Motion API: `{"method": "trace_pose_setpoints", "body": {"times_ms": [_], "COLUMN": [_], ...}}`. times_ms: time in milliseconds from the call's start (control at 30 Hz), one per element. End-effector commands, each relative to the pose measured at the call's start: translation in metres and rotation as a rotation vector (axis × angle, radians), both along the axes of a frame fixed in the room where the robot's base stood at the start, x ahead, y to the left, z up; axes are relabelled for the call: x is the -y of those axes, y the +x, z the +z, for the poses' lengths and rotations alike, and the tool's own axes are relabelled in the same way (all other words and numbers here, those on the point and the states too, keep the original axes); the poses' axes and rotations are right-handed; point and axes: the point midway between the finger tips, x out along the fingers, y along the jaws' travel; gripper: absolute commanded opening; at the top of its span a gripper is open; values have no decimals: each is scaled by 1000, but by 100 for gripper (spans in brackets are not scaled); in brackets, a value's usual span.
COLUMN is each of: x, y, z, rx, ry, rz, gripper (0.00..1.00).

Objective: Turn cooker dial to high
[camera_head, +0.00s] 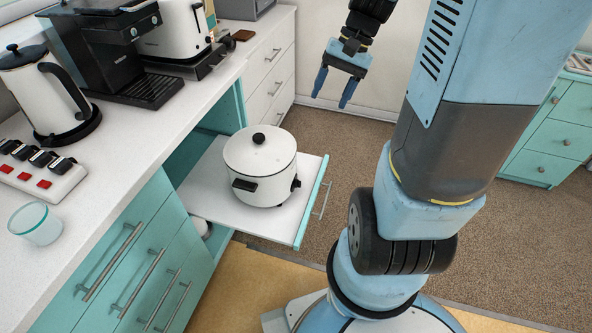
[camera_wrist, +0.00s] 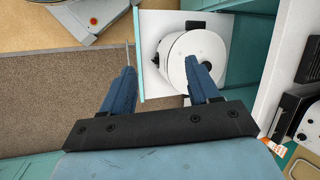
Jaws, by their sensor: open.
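A white cooker (camera_head: 262,165) with a lid and black knob stands upright on a pulled-out white shelf (camera_head: 205,174) with a turquoise front. A small black dial (camera_head: 296,183) sits low on the cooker's right side in the head view; its setting is too small to read. My gripper (camera_head: 333,96) is open and empty, in the air beyond the shelf and apart from the cooker. In the wrist view the cooker (camera_wrist: 176,50) lies beyond my open blue fingers (camera_wrist: 163,75), the right finger partly covering it.
The white counter (camera_head: 130,130) to the left holds a kettle (camera_head: 45,95), a coffee machine (camera_head: 110,50), a toaster (camera_head: 172,28), a switch panel (camera_head: 38,170) and a glass (camera_head: 36,223). White drawers (camera_head: 270,65) stand behind the shelf. Brown carpet (camera_head: 335,135) lies clear right of it.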

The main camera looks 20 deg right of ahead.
Motion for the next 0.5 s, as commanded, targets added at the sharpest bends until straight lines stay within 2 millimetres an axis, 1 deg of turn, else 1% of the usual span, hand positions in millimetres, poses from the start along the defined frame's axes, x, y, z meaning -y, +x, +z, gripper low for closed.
{"method": "trace_pose_setpoints", "body": {"times_ms": [33,367,500], "x": [4,26,35], "y": [5,28,35], "z": [-12,-76,-106], "rx": [-36,-214,-280], "ry": [33,250,348], "rz": [-27,-201,-283], "gripper": [61,61,61]}}
